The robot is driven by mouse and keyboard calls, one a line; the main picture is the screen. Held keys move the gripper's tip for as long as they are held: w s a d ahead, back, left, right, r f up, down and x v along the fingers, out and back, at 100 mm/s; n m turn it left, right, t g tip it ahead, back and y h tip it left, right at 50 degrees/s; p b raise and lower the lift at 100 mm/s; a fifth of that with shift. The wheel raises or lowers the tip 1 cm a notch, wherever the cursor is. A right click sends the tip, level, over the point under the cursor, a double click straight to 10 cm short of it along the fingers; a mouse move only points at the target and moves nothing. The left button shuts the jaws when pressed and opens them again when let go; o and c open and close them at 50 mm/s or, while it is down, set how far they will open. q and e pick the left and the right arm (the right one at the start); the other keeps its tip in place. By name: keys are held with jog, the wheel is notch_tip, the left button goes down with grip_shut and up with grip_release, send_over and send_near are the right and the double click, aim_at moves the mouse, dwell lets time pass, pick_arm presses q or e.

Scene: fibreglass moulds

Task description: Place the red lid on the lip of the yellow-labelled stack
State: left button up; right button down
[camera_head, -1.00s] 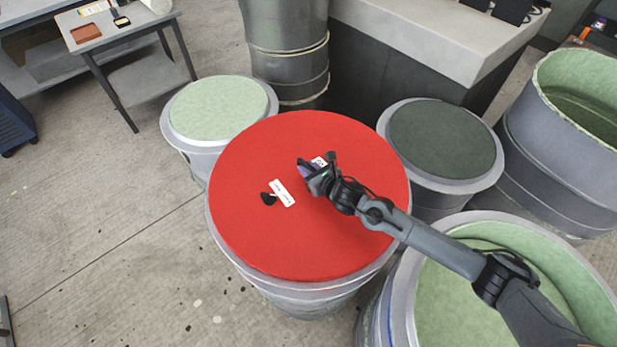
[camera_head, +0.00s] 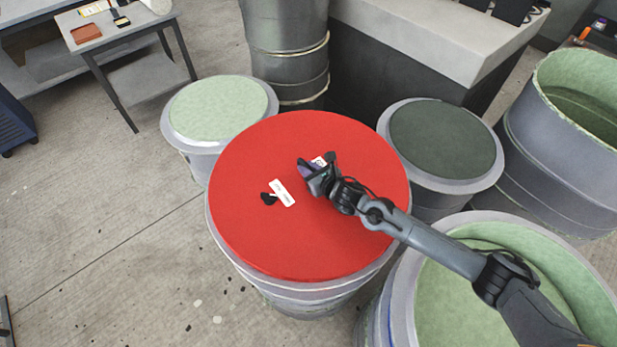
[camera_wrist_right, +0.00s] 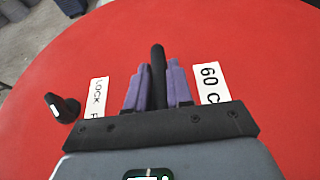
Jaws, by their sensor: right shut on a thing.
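The red lid (camera_head: 310,240) is a large flat disc, in the middle of the head view and filling most of the right wrist view (camera_wrist_right: 262,75). It covers the top of a grey cylindrical stack (camera_head: 318,296), whose pale rim shows along the near and left edges. I cannot tell whether the lid touches the rim. No yellow label is visible on the stack. My right gripper (camera_head: 317,175) is over the lid, just right of its middle. Its purple fingers (camera_wrist_right: 157,80) are shut on an upright black handle (camera_wrist_right: 158,60) on the lid. My left gripper is out of view.
A pale-green-topped mould (camera_head: 218,108) stands behind left, a dark-topped one (camera_head: 442,140) behind right. Open green-lined moulds stand at far right (camera_head: 543,95) and front right (camera_head: 440,300), under my right arm. A small table (camera_head: 98,40) is back left. The left floor is mostly clear.

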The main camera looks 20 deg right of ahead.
dwell(0.4)
jog(key=shift+r, duration=0.2)
